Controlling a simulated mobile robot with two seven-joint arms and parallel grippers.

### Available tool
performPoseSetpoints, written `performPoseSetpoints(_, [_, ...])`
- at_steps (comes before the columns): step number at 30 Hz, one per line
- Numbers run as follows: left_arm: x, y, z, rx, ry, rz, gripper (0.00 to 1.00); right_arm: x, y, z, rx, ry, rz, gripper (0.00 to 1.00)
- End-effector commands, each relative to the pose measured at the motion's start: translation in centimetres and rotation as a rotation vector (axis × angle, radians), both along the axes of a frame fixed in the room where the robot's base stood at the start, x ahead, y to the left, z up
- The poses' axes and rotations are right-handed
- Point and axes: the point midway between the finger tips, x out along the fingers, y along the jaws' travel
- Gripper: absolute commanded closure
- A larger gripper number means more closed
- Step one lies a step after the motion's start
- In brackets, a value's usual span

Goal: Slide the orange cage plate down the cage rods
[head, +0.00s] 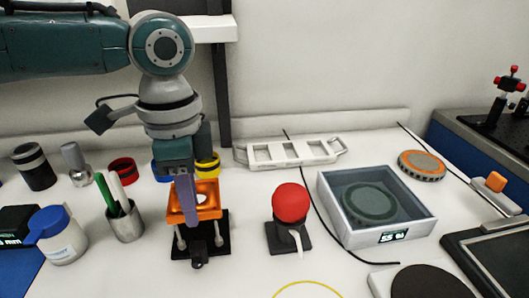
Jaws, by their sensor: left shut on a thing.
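The orange cage plate (207,197) is a square plate with a central opening, near the upper part of the cage rods (219,232). The rods stand upright on a black base (212,246) on the white bench. My left gripper (184,205) comes down from above and is shut on the orange plate at its left side. Its finger hides part of the plate and the rods behind it. Whether every rod passes through the plate cannot be told. My right gripper is not in view.
A cup with pens (124,222) and a blue-capped jar (60,240) stand to the left. A white rack (290,152) lies behind. Bench between base and red-topped device is clear.

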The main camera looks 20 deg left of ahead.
Motion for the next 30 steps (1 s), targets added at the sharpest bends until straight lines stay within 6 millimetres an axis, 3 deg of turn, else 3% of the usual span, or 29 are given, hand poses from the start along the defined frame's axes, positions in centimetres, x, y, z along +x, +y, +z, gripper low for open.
performPoseSetpoints(30, [0.0, 0.0, -2.5, -0.001, 0.001, 0.000, 1.00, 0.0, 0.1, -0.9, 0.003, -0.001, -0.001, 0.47])
